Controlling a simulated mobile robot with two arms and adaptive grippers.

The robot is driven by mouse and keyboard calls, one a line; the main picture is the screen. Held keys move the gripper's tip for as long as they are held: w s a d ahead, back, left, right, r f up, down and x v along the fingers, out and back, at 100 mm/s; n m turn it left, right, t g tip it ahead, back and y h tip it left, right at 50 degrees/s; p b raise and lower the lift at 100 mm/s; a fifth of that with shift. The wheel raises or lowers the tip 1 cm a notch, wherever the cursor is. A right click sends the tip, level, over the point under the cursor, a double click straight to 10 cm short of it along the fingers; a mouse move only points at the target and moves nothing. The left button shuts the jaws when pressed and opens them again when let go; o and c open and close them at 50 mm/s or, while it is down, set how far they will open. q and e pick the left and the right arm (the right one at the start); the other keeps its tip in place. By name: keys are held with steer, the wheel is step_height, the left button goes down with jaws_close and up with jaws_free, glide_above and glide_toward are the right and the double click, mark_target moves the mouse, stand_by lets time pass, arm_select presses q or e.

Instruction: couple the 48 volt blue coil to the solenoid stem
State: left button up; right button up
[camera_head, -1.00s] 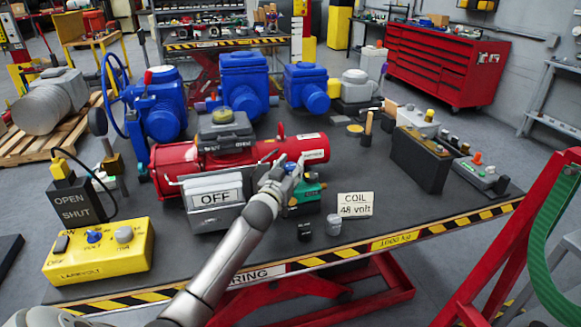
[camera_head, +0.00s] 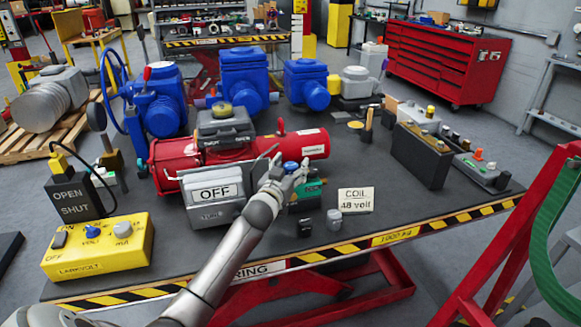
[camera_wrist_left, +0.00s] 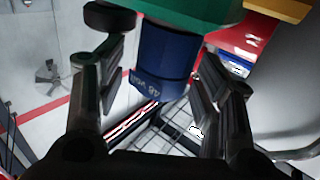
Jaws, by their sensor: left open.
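The blue coil (camera_head: 291,166) sits between the spread fingers of my left gripper (camera_head: 288,167) in the head view, at the green valve part (camera_head: 312,190). In the left wrist view, the blue coil (camera_wrist_left: 160,65) shows "48 volt" lettering and stands right against the green part (camera_wrist_left: 195,12). My left gripper (camera_wrist_left: 165,75) is open there, with a finger on each side of the coil and gaps beside it. The solenoid stem is hidden. My right gripper is not in view.
A "COIL 48 volt" card (camera_head: 356,200) stands to the right, with small black (camera_head: 304,227) and grey (camera_head: 333,221) coil-like pieces in front. A red cylinder actuator (camera_head: 315,143) lies behind. The right front of the table is clear.

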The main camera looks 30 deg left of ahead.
arm_select(q)
steer(key=shift+s+d+f, duration=0.15)
steer(key=shift+s, duration=0.45)
steer(key=v, duration=1)
steer(key=shift+s, duration=0.35)
steer(key=shift+d, duration=0.15)
